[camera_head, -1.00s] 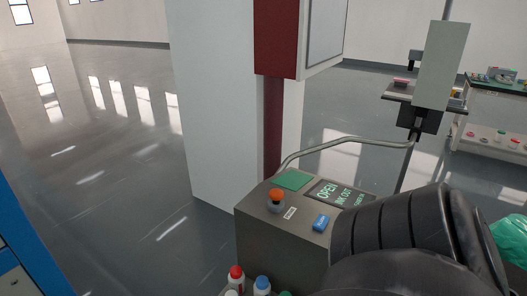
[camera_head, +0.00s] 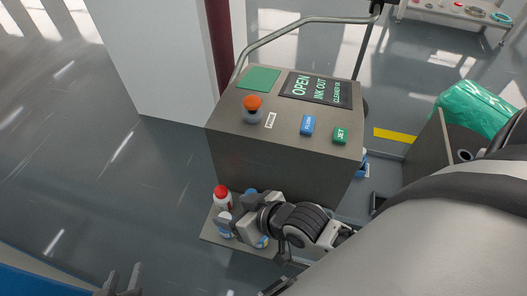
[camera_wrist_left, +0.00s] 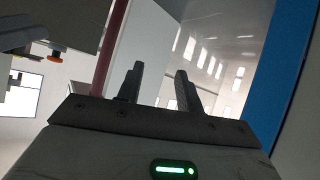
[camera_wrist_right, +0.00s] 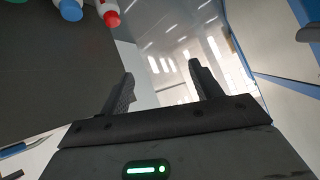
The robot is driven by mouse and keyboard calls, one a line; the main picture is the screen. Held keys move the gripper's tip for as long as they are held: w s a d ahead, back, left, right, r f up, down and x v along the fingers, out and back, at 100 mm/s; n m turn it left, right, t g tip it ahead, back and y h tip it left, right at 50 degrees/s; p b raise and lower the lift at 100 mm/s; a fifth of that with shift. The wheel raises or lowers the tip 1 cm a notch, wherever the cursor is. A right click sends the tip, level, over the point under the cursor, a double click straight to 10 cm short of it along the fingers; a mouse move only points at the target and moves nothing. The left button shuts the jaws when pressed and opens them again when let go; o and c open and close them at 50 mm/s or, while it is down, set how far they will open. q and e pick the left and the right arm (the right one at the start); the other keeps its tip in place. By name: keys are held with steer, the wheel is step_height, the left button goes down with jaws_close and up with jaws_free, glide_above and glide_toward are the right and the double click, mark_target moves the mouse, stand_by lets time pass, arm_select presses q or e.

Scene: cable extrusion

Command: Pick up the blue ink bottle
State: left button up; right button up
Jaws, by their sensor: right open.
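A white bottle with a blue cap (camera_head: 251,192), which I take as the blue ink bottle, stands on a low shelf in front of the grey machine, partly hidden behind my right gripper. It also shows at the top edge of the right wrist view (camera_wrist_right: 70,9). A red-capped white bottle (camera_head: 222,195) stands to its left. My right gripper (camera_head: 229,214) is over the shelf, close to the bottles. Its fingers are apart and empty in the right wrist view (camera_wrist_right: 166,85). My left gripper (camera_head: 122,283) is open and empty at the bottom left, away from the bottles.
The grey machine (camera_head: 270,155) stands behind the shelf (camera_head: 213,234), with an orange knob (camera_head: 252,103), blue and green labels and a dark panel on top. More bottle parts show under my right gripper. A green bag (camera_head: 475,110) is at the right. The floor at left is clear.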

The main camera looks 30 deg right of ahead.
steer(key=w+a+f+g+b, duration=0.1)
steer(key=w+f+g+b, duration=0.1)
steer(key=w+f+g, duration=0.15)
steer(key=w+d+f+m+g+h+b, duration=0.35)
steer(key=w+d+h, duration=0.2)
steer(key=d, duration=0.55)
steer(key=shift+n+g+y, duration=0.3)
steer(key=shift+n+y, duration=0.05)
steer(key=shift+y, duration=0.1)
steer(key=f+b, duration=0.1)
steer(key=f, duration=0.2)
steer(key=w+f+b, duration=0.1)
steer(key=f, duration=0.2)
steer(key=f+b, duration=0.1)
steer(key=f, duration=0.2)
steer(key=shift+w+d+b, duration=0.1)
steer(key=shift+w+b, duration=0.2)
steer(key=shift+w, duration=0.1)
steer(key=shift+w+f, duration=0.1)
steer(key=shift+f, duration=0.4)
steer(key=f+b, duration=0.1)
steer(key=f, duration=0.1)
steer(key=w+f+b, duration=0.1)
steer(key=f, duration=0.1)
steer(key=shift+f+b, duration=0.3)
steer(key=shift+f, duration=0.1)
arm_select(q)
step_height(320, 180, down, 10)
steer(key=d, duration=0.2)
steer(key=shift+h, duration=0.4)
